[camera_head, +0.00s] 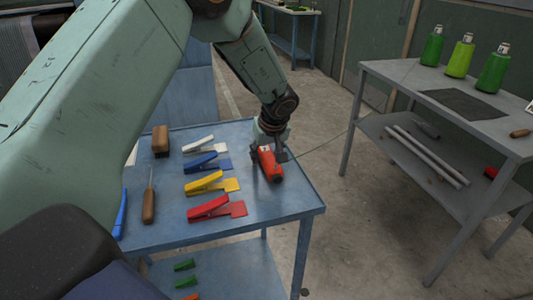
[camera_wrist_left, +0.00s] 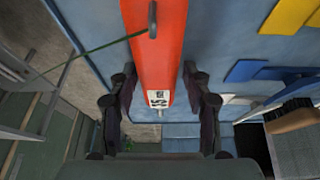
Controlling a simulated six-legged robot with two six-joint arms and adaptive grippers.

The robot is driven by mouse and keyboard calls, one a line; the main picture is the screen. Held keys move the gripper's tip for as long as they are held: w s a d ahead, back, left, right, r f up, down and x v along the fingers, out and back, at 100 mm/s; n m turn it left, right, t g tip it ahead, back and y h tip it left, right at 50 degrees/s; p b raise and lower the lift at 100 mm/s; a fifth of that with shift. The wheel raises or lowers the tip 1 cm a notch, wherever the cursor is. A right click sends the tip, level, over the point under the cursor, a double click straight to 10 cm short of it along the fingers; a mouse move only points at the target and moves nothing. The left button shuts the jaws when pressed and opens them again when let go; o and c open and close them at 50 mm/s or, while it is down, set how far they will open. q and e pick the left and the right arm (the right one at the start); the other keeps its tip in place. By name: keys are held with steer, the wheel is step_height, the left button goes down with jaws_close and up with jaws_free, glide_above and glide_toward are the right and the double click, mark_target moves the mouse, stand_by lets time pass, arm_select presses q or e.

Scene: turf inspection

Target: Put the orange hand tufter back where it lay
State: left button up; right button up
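The orange hand tufter (camera_head: 269,164) is at the right side of the blue table (camera_head: 265,217), with a dark end toward the front. In the left wrist view the tufter (camera_wrist_left: 158,50) runs between my fingers, with a white label near its end. My left gripper (camera_head: 270,150) is over the tufter's back part from above. In the left wrist view the left gripper's fingers (camera_wrist_left: 163,105) stand on either side of the tufter, with gaps visible, so it looks open. Whether the tufter fully rests on the tabletop is hard to tell. My right gripper is not in view.
White, blue, yellow and red (camera_head: 209,207) clip-like tools lie left of the tufter. A wooden-handled awl (camera_head: 148,207) and a brown block (camera_head: 160,141) lie farther left. A thin cord runs right from the tufter. A grey table (camera_head: 398,80) with green cones (camera_head: 494,68) stands right.

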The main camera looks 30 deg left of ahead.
arm_select(q)
steer(key=shift+o, duration=0.8)
steer(key=shift+w, duration=0.1)
steer(key=p+v, duration=0.3)
steer(key=v, duration=0.9)
stand_by(0.8)
